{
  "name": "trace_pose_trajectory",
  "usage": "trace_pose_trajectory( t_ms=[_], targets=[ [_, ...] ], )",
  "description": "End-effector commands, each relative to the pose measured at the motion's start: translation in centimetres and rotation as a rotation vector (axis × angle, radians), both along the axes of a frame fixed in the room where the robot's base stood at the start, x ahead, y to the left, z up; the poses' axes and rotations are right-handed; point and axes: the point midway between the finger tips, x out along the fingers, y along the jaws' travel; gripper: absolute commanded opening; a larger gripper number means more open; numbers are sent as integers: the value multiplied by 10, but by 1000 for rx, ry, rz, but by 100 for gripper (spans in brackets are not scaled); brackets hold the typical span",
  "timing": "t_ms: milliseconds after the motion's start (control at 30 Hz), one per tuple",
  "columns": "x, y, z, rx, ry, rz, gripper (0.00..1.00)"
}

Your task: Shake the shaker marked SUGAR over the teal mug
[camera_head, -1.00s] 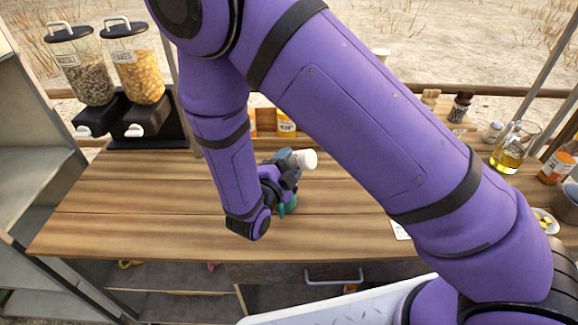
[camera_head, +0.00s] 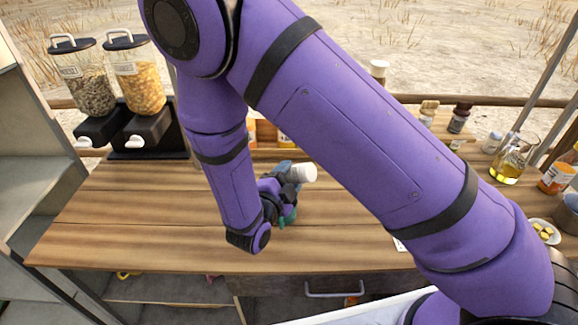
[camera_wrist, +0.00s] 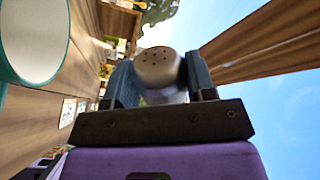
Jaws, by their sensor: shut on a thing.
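My gripper (camera_wrist: 160,84) is shut on a shaker (camera_wrist: 158,62) with a pale, perforated top. In the head view the shaker (camera_head: 303,173) lies tilted far over, nearly sideways, its white end pointing right. Its label is not readable in either view. The teal mug (camera_head: 290,216) stands on the wooden counter just below my gripper, mostly hidden behind my wrist. In the wrist view the mug (camera_wrist: 62,52) shows large at the left, with its teal rim and pale inside. The shaker is apart from the mug.
The wooden counter (camera_head: 130,215) is clear to the left. Two dispensers (camera_head: 137,85) stand at the back left. Jars, an oil jug (camera_head: 508,165) and a small dish (camera_head: 543,232) stand at the right. A drawer handle (camera_head: 335,290) is below the front edge.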

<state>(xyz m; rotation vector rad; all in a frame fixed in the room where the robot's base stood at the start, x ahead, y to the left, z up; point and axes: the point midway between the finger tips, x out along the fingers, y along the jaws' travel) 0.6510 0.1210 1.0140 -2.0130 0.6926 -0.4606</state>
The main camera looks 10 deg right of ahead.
Motion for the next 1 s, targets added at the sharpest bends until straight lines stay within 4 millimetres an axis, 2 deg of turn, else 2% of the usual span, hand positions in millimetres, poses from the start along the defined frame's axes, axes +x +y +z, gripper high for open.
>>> trace_pose_trajectory(
  t_ms=[100,467,800,1000],
  targets=[
    [0,0,-5,0,0,0,21],
    [0,0,-3,1,-1,0,21],
    [0,0,37,3,-3,-1,21],
    [0,0,46,0,0,-1,21]
  ],
)
